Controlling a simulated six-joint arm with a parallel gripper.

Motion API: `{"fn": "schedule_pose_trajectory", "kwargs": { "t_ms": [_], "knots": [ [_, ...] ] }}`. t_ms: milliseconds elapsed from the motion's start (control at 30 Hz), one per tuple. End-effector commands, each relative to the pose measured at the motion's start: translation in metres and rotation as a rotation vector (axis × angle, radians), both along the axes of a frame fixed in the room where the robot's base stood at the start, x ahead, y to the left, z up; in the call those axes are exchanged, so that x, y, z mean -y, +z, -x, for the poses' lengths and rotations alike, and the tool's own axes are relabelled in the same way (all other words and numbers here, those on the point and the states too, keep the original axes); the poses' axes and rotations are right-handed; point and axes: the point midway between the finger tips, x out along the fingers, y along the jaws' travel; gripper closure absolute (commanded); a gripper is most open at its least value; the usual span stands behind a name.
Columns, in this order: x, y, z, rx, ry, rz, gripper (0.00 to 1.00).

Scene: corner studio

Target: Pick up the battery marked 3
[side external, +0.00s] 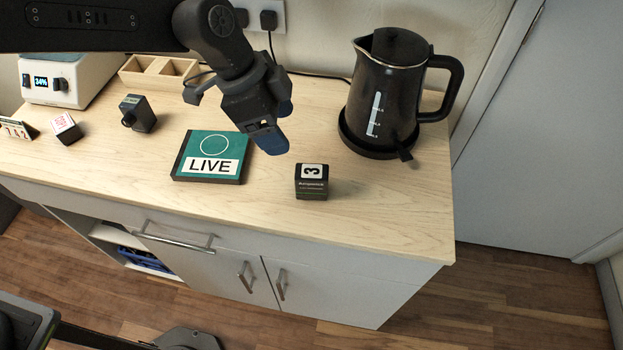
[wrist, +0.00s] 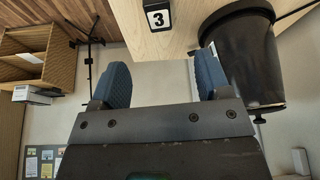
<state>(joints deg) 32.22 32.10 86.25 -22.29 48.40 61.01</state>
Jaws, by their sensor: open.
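The battery marked 3 (side external: 312,182) is a small black block with a white label on top. It stands on the wooden counter, right of the teal LIVE box. In the wrist view it shows at the top (wrist: 158,17), beyond the fingertips and between their lines. My gripper (side external: 277,128) is above the counter, up and to the left of the battery and apart from it. Its blue fingers (wrist: 163,75) are spread open with nothing between them.
A black kettle (side external: 383,90) on its base stands to the right. The LIVE box (side external: 212,157) lies left of the battery. A dark block (side external: 139,113), a wooden tray (side external: 158,72) and a white device (side external: 70,80) are farther left. Counter around the battery is clear.

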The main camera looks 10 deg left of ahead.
Motion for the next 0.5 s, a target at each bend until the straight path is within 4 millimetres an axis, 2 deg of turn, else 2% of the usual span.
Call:
{"fn": "schedule_pose_trajectory", "kwargs": {
  "t_ms": [167,500],
  "knots": [
    [0.013,-0.019,0.0,-0.002,-0.028,0.0,0.3],
    [0.035,-0.075,-0.004,-0.002,-0.026,0.0,0.3]
  ]
}}
